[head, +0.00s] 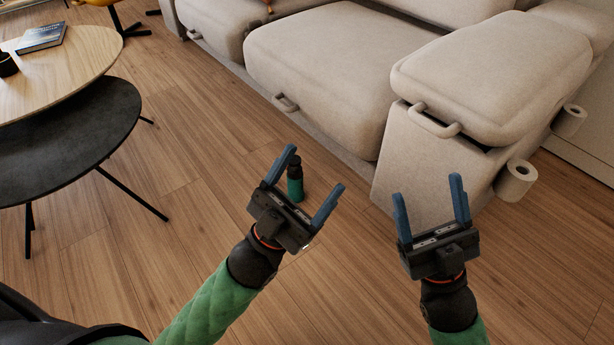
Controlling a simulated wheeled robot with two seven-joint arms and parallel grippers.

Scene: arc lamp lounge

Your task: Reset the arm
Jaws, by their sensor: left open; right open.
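My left gripper (316,167) is open, its two blue fingers spread and pointing up and to the right over the wood floor. A small dark green and black upright cylinder (295,183) shows between its fingers in the picture. It appears to stand on the floor beyond the gripper, and I see no contact with the fingers. My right gripper (427,187) is open and empty, with its fingers in front of the sofa's end. Both green-sleeved arms reach in from the bottom of the picture.
A beige sofa (320,75) with handles and a storage arm (490,75) fills the upper right. White rolls (516,180) sit at its side. A pale round table (75,58) and a lower black table (70,140) stand left. Bare floor (190,160) lies between.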

